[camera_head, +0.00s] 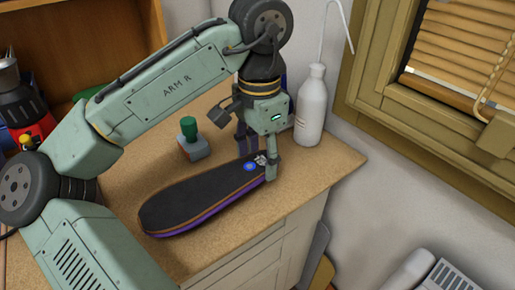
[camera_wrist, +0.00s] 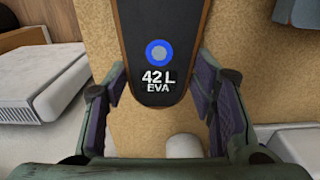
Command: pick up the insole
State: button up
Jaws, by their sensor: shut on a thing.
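The insole (camera_head: 195,203) is a long dark piece with a purple edge, over the front of the wooden countertop (camera_head: 325,165). Its narrow end points right and has a blue ring mark. In the wrist view the insole (camera_wrist: 160,20) comes down from the top, with "42 L EVA" printed under the ring. My gripper (camera_head: 257,165) is at this narrow end, one finger on each long side, and is shut on it. In the wrist view my gripper (camera_wrist: 162,88) flanks the printed end. Whether the insole rests flat on the counter or is slightly raised I cannot tell.
A white squeeze bottle (camera_head: 312,108) stands close behind my gripper to the right. A green-handled grey block (camera_head: 192,140) stands behind the insole. A red and black tool (camera_head: 27,120) is at the far left. The counter ends just right of and in front of the insole.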

jog(key=s+d+p, duration=0.1)
jog(key=s+p, duration=0.1)
jog(key=s, duration=0.5)
jog(key=s+d+r+p, duration=0.1)
jog(key=s+d+p, duration=0.1)
jog(key=s, duration=0.5)
jog(key=shift+s+r+p, duration=0.15)
jog(key=shift+s+p, duration=0.1)
jog(key=shift+p, duration=0.55)
jog(key=shift+w+r, duration=0.1)
jog(key=shift+w, duration=0.05)
